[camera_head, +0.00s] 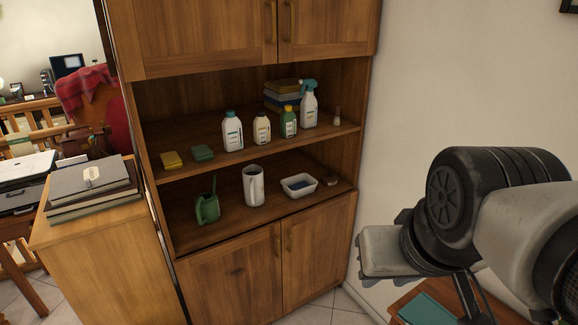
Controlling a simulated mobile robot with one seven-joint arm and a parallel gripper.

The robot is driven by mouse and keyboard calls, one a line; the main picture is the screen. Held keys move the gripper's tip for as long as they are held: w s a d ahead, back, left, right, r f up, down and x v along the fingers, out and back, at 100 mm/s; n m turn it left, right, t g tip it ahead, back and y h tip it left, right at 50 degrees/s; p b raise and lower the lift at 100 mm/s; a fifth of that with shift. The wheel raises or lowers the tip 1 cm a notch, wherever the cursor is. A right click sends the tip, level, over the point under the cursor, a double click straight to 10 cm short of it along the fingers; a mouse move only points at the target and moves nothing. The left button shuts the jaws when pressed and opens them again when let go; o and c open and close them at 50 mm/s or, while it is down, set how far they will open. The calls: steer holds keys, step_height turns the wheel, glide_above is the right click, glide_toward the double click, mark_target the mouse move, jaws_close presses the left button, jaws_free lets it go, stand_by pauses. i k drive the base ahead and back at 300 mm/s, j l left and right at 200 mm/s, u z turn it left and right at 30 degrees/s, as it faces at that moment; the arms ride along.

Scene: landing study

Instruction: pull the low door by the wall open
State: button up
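A tall wooden cabinet (345,90) stands against the right wall. Its low door by the wall (318,248) is the right one of the lower pair and looks shut. A slim vertical handle (289,237) is near its left edge. The left low door (235,280) also looks shut, with its own handle (277,246). My arm comes in from the right. My gripper (385,255) seems to be the pale end at the right of the low door, apart from the handle. Its fingers cannot be made out clearly.
Shelves above hold bottles, sponges, a green watering can (208,206), a white jug (253,186) and a white tub (299,193). A wooden stand (100,250) with books is at the left. A low brown surface with a teal item (426,311) is below my arm.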

mark_target(315, 241)
steer(key=i+j+z, duration=0.25)
steer(key=i+j, duration=0.7)
steer(key=i, duration=0.15)
steer(key=k+u, duration=0.1)
steer(key=j, duration=0.05)
